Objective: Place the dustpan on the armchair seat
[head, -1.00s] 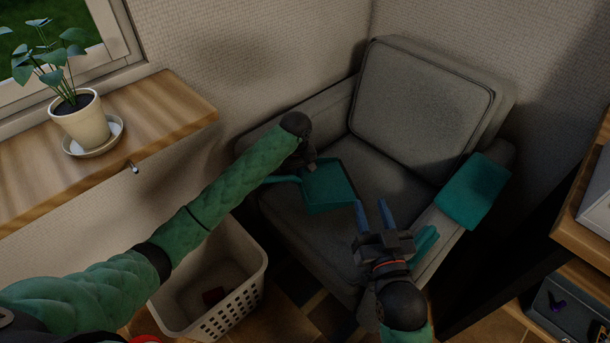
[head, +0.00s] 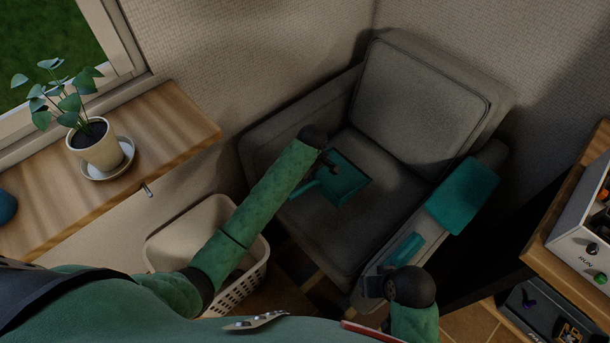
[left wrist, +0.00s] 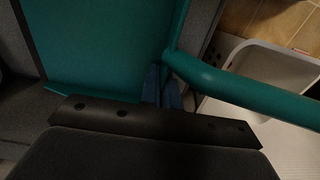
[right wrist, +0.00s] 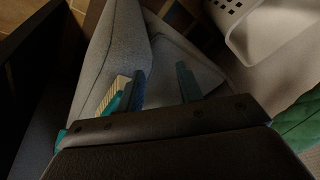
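The teal dustpan (head: 346,180) is over the armchair seat (head: 385,205), near its left side; I cannot tell whether it touches the cushion. My left gripper (head: 326,170) is at the dustpan. In the left wrist view the pan (left wrist: 105,45) fills the upper left and the handle (left wrist: 235,85) runs right. The left fingers (left wrist: 162,88) are close together at the handle's base, shut on it. My right gripper (right wrist: 163,85) is open and empty beside the right armrest; its fingers are hidden in the head view.
A teal brush (head: 404,250) and a teal cloth (head: 464,195) lie on the right armrest. A white basket (head: 250,282) stands left of the chair. A wooden shelf (head: 180,120) holds a potted plant (head: 98,150). A desk with equipment (head: 590,240) is at right.

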